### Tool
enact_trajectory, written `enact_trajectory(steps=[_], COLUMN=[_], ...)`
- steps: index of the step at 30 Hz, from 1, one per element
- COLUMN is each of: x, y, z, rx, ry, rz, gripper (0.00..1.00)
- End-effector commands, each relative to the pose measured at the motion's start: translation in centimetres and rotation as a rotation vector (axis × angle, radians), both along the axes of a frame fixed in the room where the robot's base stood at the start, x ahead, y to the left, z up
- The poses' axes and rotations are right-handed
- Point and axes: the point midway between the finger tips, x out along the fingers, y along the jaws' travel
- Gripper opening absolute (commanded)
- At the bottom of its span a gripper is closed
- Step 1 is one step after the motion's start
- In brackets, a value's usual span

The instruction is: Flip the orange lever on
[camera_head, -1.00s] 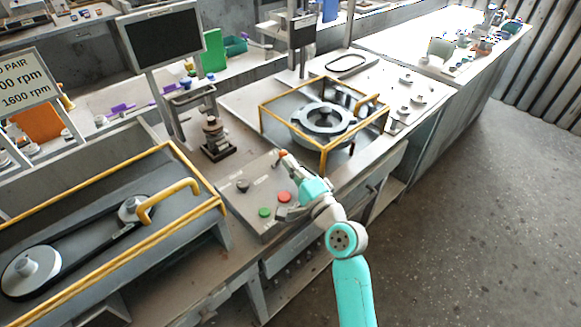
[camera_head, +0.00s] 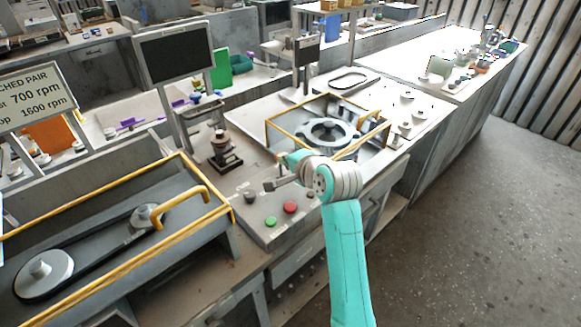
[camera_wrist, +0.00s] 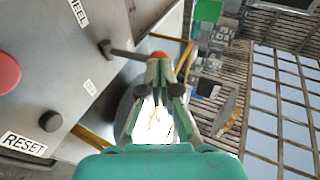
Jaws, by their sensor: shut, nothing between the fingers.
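The lever has a dark shaft (camera_wrist: 127,54) rising from the control panel and an orange tip (camera_wrist: 158,57) in the wrist view. My gripper (camera_wrist: 160,72) is shut and empty. Its fingertips are right at the orange tip and overlap it in the picture; I cannot tell whether they touch. In the head view my gripper (camera_head: 294,158) is over the far right end of the grey control panel (camera_head: 262,232), and my wrist hides most of the lever.
The panel carries a red button (camera_head: 290,207), a green button (camera_head: 270,221) and a black knob (camera_head: 250,197). A yellow-framed blower housing (camera_head: 331,132) stands just beyond my gripper. A yellow-railed belt unit (camera_head: 95,245) is at left. Open floor (camera_head: 480,220) lies at right.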

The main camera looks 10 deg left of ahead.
Motion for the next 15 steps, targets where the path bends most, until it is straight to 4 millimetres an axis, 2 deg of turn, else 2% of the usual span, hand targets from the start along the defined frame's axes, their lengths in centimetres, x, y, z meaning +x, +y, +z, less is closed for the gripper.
enact_trajectory(steps=[9,15], x=[1.4,1.3], y=[1.8,1.7], z=[0.4,0.3], rx=[-0.196,-0.190], ry=[0.154,0.149], rz=[0.001,0.002], gripper=[0.00,0.00])
